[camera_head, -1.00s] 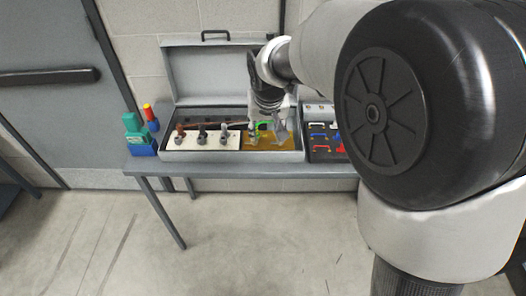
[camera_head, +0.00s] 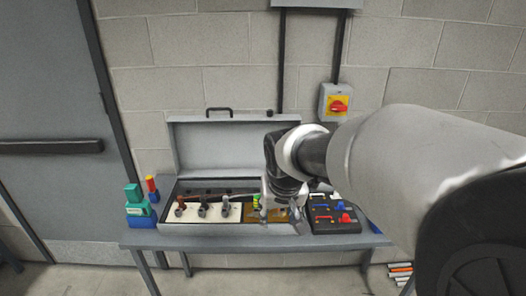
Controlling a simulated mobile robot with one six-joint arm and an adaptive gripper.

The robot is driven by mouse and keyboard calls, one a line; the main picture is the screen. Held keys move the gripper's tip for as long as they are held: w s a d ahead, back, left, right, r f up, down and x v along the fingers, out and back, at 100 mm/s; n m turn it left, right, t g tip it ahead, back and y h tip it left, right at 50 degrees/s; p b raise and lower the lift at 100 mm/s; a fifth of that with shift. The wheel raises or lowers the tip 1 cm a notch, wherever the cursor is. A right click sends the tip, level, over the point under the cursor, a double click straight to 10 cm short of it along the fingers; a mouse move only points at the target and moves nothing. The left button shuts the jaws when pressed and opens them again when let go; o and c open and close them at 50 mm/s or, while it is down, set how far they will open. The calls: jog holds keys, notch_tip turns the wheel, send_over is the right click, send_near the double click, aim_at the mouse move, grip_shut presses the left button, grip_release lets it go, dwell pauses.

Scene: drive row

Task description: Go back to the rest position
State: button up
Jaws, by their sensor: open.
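My gripper (camera_head: 286,217) is open at the end of my arm, over the right part of an open grey case (camera_head: 235,146) on the table. No object shows between its fingers, though the wrist partly covers this area. Below and beside it lies a brownish-yellow panel (camera_head: 263,217) with a small yellow-green part (camera_head: 256,201) at its left. A white panel (camera_head: 190,212) with several dark and brown upright knobs fills the left part of the case.
A grey table (camera_head: 160,238) carries the case. Teal and blue blocks (camera_head: 139,208) stand left of it; a black tray (camera_head: 330,225) with coloured parts lies right. A red-and-yellow switch box (camera_head: 338,103) hangs on the block wall. A grey door (camera_head: 45,110) is at left.

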jog(key=s+d+r, duration=0.1)
jog(key=s+d, duration=0.3)
jog(key=s, duration=0.8)
jog(key=s+d+r, duration=0.1)
jog(key=s+d, duration=0.3)
jog(key=s, duration=0.9)
jog(key=shift+s+d+m, duration=0.25)
jog(key=shift+s+m, duration=0.05)
jog(key=shift+m, duration=0.1)
